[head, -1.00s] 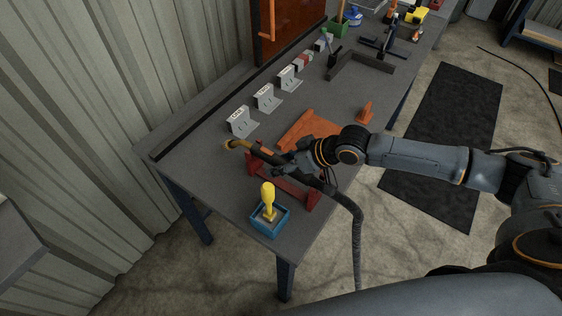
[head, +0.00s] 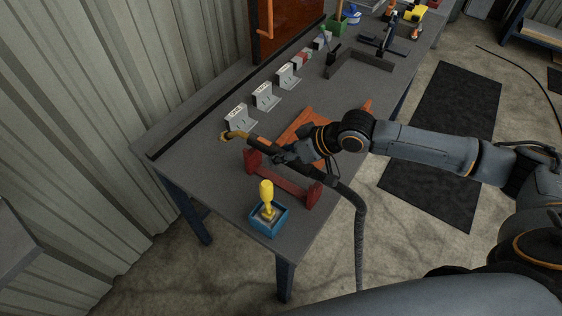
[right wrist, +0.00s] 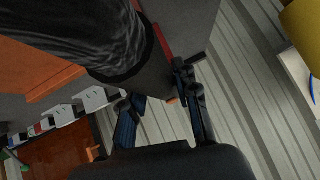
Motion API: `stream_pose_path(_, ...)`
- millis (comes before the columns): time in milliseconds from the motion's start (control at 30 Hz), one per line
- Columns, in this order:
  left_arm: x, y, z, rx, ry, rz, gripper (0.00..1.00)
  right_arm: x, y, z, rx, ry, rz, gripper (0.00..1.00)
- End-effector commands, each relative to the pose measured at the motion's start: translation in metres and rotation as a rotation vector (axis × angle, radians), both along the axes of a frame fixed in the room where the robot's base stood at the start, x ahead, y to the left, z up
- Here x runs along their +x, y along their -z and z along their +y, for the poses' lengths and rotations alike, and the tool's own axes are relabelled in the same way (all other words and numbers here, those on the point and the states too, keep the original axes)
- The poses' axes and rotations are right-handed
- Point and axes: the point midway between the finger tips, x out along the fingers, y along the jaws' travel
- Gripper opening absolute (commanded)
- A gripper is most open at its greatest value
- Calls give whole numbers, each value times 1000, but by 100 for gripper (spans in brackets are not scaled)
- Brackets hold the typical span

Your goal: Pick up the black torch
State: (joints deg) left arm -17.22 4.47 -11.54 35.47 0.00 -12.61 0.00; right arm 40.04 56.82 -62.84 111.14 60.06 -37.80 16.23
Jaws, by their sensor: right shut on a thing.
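The black torch (head: 262,146) has a brass-coloured nozzle at its left end and a thick dark hose (head: 360,235) hanging over the table's front edge. My right gripper (head: 285,154) is shut on the torch's black body and holds it above the red rack (head: 292,188). In the right wrist view, the dark ribbed hose end (right wrist: 100,35) fills the top, and the gripper's fingers (right wrist: 162,105) close around the torch; the exact contact is partly hidden. My left gripper is not in view.
A blue box (head: 268,222) with a yellow-handled tool stands at the table's near corner. Labelled grey brackets (head: 240,118) line the back. An orange angled piece (head: 302,122) lies behind my gripper. A dark angle bar (head: 358,66) lies farther back.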

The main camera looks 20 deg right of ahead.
Motion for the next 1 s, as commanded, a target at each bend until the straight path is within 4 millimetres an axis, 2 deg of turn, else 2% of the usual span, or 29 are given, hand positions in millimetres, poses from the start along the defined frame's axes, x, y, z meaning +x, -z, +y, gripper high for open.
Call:
stream_pose_path(267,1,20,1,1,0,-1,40,-46,-62,-25,-3,0,-9,0)
stream_pose_path(400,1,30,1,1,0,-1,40,-77,-75,-42,-6,2,-3,0)
stream_pose_path(600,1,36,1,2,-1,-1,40,-106,-91,-55,-4,1,-2,0)
stream_pose_path(800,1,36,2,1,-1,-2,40,-120,-99,-62,0,0,-2,0)
stream_pose_path(1000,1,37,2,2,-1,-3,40,-124,-102,-64,1,-1,-3,0)
